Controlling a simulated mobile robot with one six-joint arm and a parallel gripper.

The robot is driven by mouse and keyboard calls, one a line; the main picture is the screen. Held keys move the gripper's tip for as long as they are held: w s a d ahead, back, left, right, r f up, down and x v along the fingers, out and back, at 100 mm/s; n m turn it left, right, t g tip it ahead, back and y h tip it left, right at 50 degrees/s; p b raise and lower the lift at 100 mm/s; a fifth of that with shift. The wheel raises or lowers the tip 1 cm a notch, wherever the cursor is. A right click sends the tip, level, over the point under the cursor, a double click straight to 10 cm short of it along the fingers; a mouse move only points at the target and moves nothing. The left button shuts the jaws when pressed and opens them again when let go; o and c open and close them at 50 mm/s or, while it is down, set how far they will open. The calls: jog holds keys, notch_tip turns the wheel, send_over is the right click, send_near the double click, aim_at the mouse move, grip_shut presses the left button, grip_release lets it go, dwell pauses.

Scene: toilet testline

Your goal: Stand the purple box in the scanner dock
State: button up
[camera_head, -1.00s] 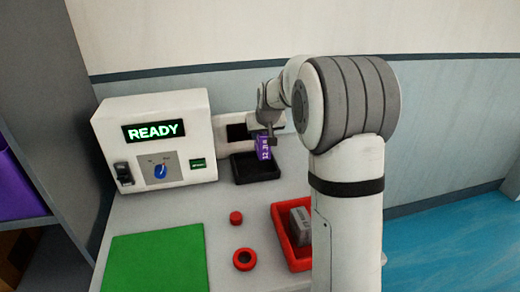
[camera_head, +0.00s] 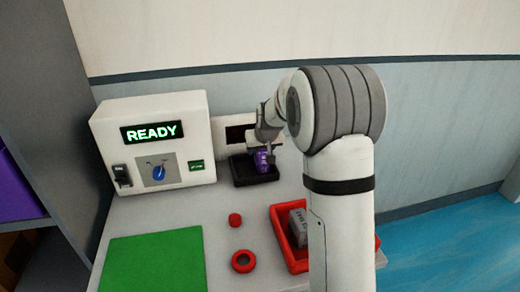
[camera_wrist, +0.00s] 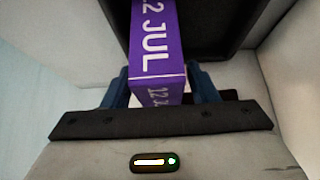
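The purple box (camera_head: 262,161) is upright in my gripper (camera_head: 266,152), at the black scanner dock (camera_head: 243,172) in the head view. Its lower end is low over or inside the dock; I cannot tell whether it touches the floor of it. In the wrist view the purple box (camera_wrist: 158,45) shows "12 JUL" in white, between the blue fingers of my gripper (camera_wrist: 167,85). The dark dock tray (camera_wrist: 215,35) lies beyond it. The fingers are closed against the box's sides.
A white machine (camera_head: 155,140) with a "READY" screen stands left of the dock. A red tray (camera_head: 285,241) holds a grey box (camera_head: 298,228). A red cap (camera_head: 235,220), a red ring (camera_head: 243,261) and a green mat (camera_head: 155,262) lie on the table in front.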

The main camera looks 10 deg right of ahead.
jog(key=shift+o, duration=0.2)
jog(key=shift+s+r, duration=0.2)
jog(key=shift+r, duration=0.35)
jog(key=p+v, duration=0.1)
jog(key=v, duration=1)
jog(key=s+a+f+g, duration=0.1)
jog(key=s+f, duration=0.1)
jog(key=s, duration=0.8)
jog(key=s+a+f+g, duration=0.1)
jog(key=s+f+g, duration=0.1)
jog(key=s, duration=0.9)
jog(key=s+a+f+g, duration=0.1)
jog(key=s+f, duration=0.1)
jog(key=s, duration=0.8)
jog(key=shift+s+a+f+g, duration=0.25)
jog(key=shift+s+a+g, duration=0.05)
jog(key=shift+s+a, duration=0.05)
jog(key=shift+r, duration=0.1)
